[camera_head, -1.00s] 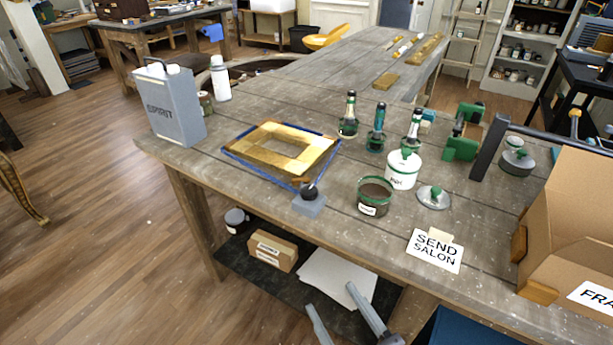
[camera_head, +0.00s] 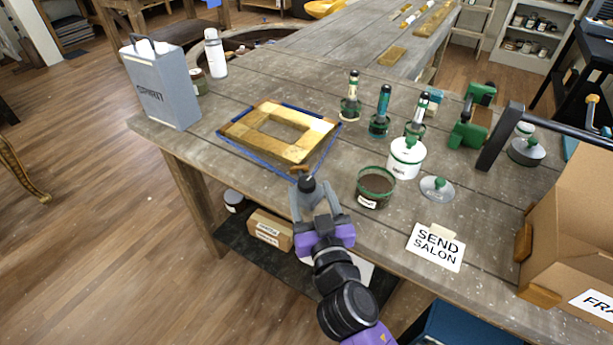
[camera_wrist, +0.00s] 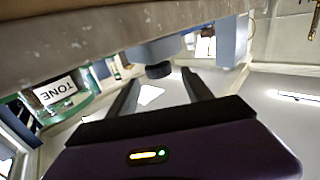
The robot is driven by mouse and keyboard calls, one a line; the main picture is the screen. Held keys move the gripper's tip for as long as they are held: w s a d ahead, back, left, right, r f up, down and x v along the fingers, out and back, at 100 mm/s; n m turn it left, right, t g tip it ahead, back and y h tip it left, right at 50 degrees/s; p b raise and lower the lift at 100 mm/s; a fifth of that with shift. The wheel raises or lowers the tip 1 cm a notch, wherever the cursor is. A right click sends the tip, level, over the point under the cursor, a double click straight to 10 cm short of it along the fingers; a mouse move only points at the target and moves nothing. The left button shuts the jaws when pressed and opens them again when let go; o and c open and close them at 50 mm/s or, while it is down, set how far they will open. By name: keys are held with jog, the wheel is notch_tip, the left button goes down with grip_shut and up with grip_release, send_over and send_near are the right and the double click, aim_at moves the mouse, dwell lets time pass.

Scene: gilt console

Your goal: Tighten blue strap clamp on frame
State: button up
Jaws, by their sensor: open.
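A gilt picture frame (camera_head: 243,125) lies flat on the grey wooden workbench. A blue strap (camera_head: 262,160) runs around it, with a visible gap between strap and frame along the near sides. The strap meets the clamp at the near corner, by the bench's front edge. The clamp's black knob (camera_head: 307,184) shows there; my gripper hides most of its body. My gripper (camera_head: 313,195) is open, its fingers spread close to the knob. In the wrist view the knob (camera_wrist: 158,70) and grey-blue clamp body (camera_wrist: 150,51) appear between the open fingertips (camera_wrist: 159,76). Contact cannot be told.
An open green-rimmed jar (camera_head: 375,188) and a white pot (camera_head: 406,158) stand right of the clamp. Several dark bottles (camera_head: 379,115) stand behind them. A grey spirit can (camera_head: 163,90) stands at the left. A cardboard box (camera_head: 575,215) is at the right.

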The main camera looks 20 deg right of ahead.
aim_at(308, 189)
jog(key=shift+w+d+p, duration=0.2)
jog(key=shift+w+p, duration=0.05)
jog(key=shift+w, duration=0.85)
jog(key=shift+w+d+p, duration=0.2)
jog(key=shift+w+p, duration=0.05)
jog(key=shift+w, duration=0.8)
jog(key=shift+c, duration=0.2)
grip_shut()
jog(key=shift+f, duration=0.1)
jog(key=shift+a+f+h+b, duration=0.1)
jog(key=shift+h+b, duration=0.2)
jog(key=shift+b, duration=0.75)
